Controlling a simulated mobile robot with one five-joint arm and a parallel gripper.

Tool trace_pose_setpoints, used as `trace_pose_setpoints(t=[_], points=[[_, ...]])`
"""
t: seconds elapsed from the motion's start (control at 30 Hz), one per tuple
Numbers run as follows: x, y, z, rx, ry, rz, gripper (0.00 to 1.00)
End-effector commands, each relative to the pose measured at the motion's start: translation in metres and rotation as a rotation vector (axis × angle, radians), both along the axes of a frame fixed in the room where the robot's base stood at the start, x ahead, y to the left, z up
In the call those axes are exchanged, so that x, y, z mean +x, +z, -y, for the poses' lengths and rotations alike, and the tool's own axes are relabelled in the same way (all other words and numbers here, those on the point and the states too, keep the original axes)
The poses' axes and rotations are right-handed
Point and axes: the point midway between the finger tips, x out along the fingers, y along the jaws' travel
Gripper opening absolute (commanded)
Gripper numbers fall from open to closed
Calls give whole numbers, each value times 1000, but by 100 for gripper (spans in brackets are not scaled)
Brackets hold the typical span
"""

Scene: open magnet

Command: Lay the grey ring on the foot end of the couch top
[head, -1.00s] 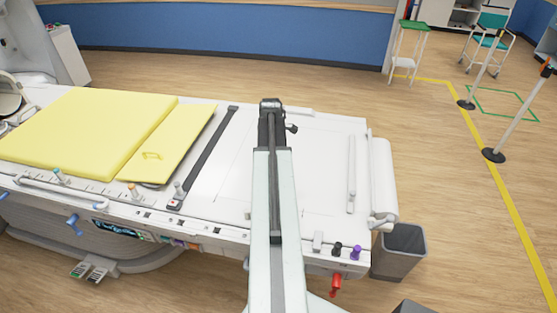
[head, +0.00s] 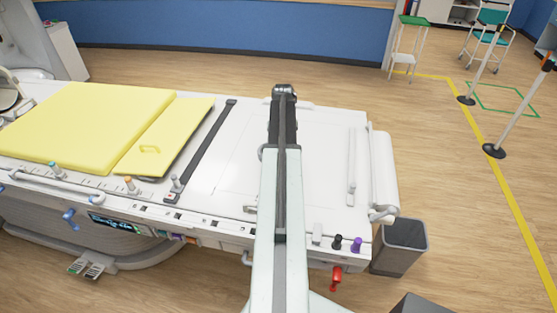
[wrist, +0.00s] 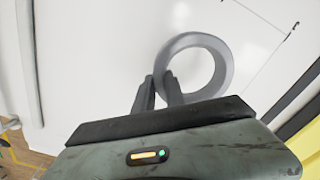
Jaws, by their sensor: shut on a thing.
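The grey ring (wrist: 224,62) is in the wrist view, its open middle showing white couch top. My gripper (wrist: 160,82) is shut on the ring's near left wall. In the head view only a grey arc of the ring (head: 261,152) shows left of my arm; the arm hides the rest and the fingertips. The white couch top (head: 325,160) lies under my arm, its bare end at the right, with a thin-lined rectangle on it. The couch top (wrist: 90,60) fills much of the wrist view. I cannot tell whether the ring touches it.
Yellow pads (head: 88,125) cover the couch's left part, with a dark strap (head: 205,145) beside them. A white bar (head: 351,165) and a black and a purple knob (head: 355,245) stand near the right end. A grey bin (head: 402,248) stands on the floor there.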

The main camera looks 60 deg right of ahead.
Motion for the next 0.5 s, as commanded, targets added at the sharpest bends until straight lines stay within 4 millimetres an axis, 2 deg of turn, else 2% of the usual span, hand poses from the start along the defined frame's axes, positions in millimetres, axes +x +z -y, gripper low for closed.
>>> trace_pose_setpoints(t=[0.03,0.2,0.4,0.5], points=[[0,-18,0,0,1,0,0],[0,-54,0,0,2,0,0],[1,-57,-1,0,3,0,0],[1,-70,-1,0,4,0,0]])
